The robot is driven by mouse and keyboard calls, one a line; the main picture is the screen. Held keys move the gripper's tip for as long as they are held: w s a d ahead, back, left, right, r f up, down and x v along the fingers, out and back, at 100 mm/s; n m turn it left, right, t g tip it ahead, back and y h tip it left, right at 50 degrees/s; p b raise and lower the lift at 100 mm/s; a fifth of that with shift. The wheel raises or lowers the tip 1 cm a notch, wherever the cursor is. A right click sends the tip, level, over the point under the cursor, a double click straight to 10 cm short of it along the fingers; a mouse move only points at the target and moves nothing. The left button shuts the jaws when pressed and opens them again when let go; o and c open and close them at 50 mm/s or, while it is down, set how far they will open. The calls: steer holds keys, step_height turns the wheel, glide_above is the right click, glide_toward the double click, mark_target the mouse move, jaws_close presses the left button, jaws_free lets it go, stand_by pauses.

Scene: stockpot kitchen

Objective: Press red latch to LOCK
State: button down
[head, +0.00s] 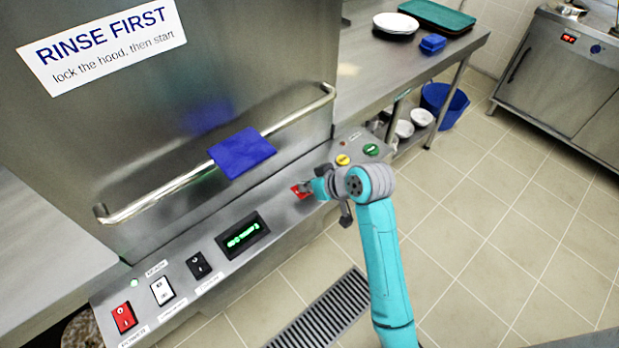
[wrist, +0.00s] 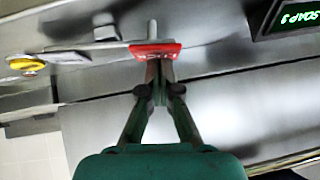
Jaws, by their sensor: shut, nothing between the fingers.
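The red latch (head: 299,192) sits on the steel control ledge, right of the green display. In the wrist view its red end piece (wrist: 155,50) has pale lettering, too small to read, and joins a flat metal bar running left. My gripper (head: 313,190) is shut and empty. In the wrist view its fingertips (wrist: 159,70) meet at the near edge of the red end. I cannot tell whether they touch it. In the head view my gripper and wrist partly hide the latch.
The ledge carries a yellow knob (head: 342,160), a green button (head: 371,150), the display (head: 242,235), a black switch (head: 199,265), a white switch (head: 162,291) and a red switch (head: 124,317). A hood bar (head: 300,115) with a blue pad (head: 242,153) spans above.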

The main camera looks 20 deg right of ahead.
steer(key=shift+f, duration=0.15)
steer(key=shift+s+a+f+n+h, duration=0.1)
steer(key=shift+a+f+n+h, duration=0.2)
steer(key=shift+a+h, duration=0.1)
steer(key=shift+s+a+f+n+t+h, duration=0.1)
steer(key=shift+a+f+n+t+h, duration=0.15)
steer(key=shift+f+h, duration=0.35)
steer(key=shift+f, duration=0.1)
steer(key=shift+a, duration=0.1)
